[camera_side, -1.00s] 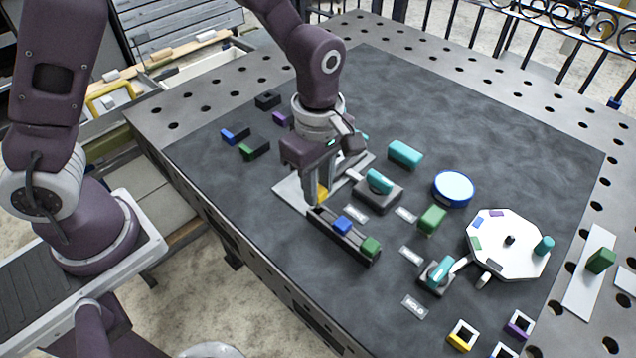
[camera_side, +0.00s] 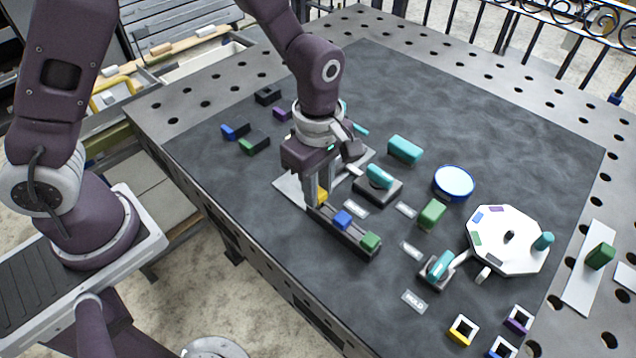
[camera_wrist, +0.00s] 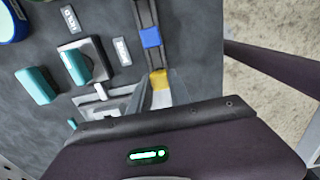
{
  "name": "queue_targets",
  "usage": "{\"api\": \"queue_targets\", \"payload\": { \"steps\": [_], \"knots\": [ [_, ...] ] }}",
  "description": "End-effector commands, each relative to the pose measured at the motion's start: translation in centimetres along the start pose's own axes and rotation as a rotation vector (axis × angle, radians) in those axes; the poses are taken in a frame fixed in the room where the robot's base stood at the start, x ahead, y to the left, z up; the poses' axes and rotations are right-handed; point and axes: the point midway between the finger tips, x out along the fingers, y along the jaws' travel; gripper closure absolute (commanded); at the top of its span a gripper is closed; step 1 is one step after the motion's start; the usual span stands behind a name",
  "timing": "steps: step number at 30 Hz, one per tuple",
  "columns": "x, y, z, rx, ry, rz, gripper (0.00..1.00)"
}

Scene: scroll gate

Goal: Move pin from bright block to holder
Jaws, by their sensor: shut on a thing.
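My gripper (camera_side: 316,197) is shut on a yellow block (camera_side: 322,196) at the upper end of a dark channel (camera_side: 328,232). The yellow block also shows in the wrist view (camera_wrist: 160,79). A blue block (camera_side: 342,219) and a green block (camera_side: 370,241) sit farther along the channel. No part is clearly recognisable as the pin or its holder. An octagonal white plate (camera_side: 507,262) carries a small black knob (camera_side: 510,235) and a teal cylinder (camera_side: 543,241). A separate green block (camera_side: 600,256) stands on a white strip at the right.
Teal-handled dark bases stand right of my gripper (camera_side: 378,188) and by the plate (camera_side: 437,270). A loose teal block (camera_side: 405,150), a green block (camera_side: 432,214) and a blue-rimmed disc (camera_side: 454,183) lie nearby. Several square rings, one yellow (camera_side: 463,330), lie at the front right.

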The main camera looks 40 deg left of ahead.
Motion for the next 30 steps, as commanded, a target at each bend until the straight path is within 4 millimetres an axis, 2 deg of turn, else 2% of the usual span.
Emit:
{"api": "queue_targets", "payload": {
  "steps": [30],
  "knots": [
    [1.8, 0.0, 0.0, 0.001, 0.000, -0.001, 1.00]
  ]
}}
